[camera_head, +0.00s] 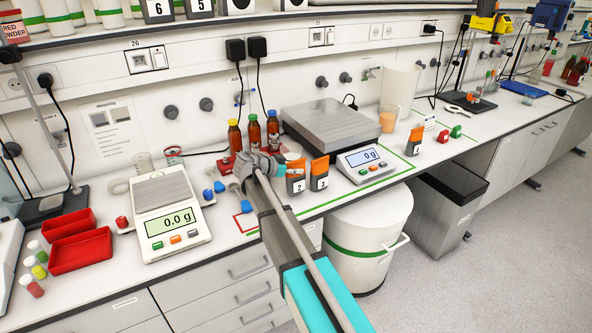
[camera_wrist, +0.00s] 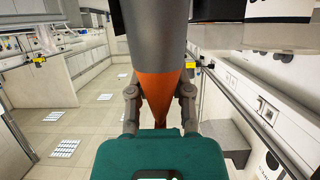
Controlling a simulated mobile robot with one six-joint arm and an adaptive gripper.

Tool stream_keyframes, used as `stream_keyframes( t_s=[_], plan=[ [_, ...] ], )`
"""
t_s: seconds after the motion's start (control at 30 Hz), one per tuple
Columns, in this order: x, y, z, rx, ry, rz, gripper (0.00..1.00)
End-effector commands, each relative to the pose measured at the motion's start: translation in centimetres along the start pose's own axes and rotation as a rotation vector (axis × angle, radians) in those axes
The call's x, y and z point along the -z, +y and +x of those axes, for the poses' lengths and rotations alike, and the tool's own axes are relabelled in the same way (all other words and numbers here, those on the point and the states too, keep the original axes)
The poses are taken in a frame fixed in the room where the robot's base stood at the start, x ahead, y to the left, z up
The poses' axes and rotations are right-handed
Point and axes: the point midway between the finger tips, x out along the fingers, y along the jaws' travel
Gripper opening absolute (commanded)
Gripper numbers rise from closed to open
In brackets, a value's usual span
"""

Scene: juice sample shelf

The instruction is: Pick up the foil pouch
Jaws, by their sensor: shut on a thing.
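A foil pouch labelled 2 (camera_head: 298,185), dark grey with an orange top, is at my gripper (camera_head: 274,168) in the head view. In the wrist view the grey and orange pouch (camera_wrist: 158,35) fills the space between the two fingers of my gripper (camera_wrist: 160,98), which is shut on its orange end. Whether the pouch touches the bench is unclear. A similar pouch labelled 3 (camera_head: 319,174) stands close to its right. Another labelled 1 (camera_head: 416,138) stands farther right, apart.
Brown bottles (camera_head: 254,133) stand behind my gripper. A steel-topped scale (camera_head: 330,125) is behind the pouches, with a beaker (camera_head: 389,117) beyond. A smaller balance (camera_head: 172,205) and red trays (camera_head: 80,250) are at left. A white bin (camera_head: 365,235) stands below the bench.

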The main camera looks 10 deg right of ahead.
Motion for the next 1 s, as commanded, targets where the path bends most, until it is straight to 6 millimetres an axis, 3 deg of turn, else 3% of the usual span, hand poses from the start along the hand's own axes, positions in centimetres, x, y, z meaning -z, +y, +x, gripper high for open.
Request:
stream_keyframes(
  t_s=[0.6, 0.8, 1.0],
  plan=[
    [7.4, 5.3, -2.0, 0.0, 0.001, 0.0, 0.0],
    [9.1, 9.8, -1.9, -0.002, 0.001, 0.001, 0.0],
    [10.3, 12.3, -1.9, -0.001, 0.001, 0.001, 0.0]
  ],
)
